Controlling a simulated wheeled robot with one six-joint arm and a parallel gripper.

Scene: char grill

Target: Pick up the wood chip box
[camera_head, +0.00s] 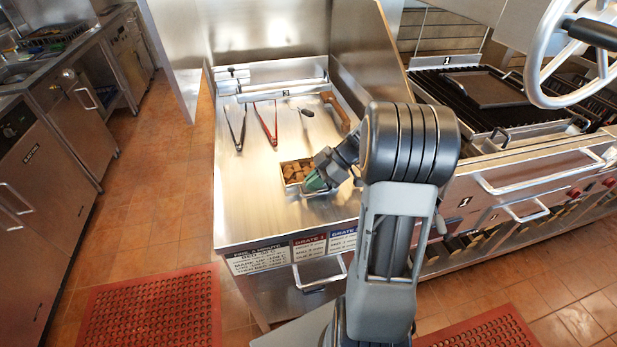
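The wood chip box (291,171) is a small shallow metal box filled with brown chips. It sits on the steel counter near its front right part. My gripper (314,182) is at the box's right front side, low over the counter, with greenish finger parts at or very close to the box edge. My arm comes in from the right and hides part of the counter behind it. The fingers are small and partly hidden, so I cannot tell whether they are open or shut, or whether they touch the box.
The steel counter (240,190) also holds black-handled tongs (236,127), red tongs (267,123), a small dark tool (305,112) and a brown wooden-handled tool (336,113). A grill (470,100) with a handwheel (560,50) stands at right. The counter's left part is clear.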

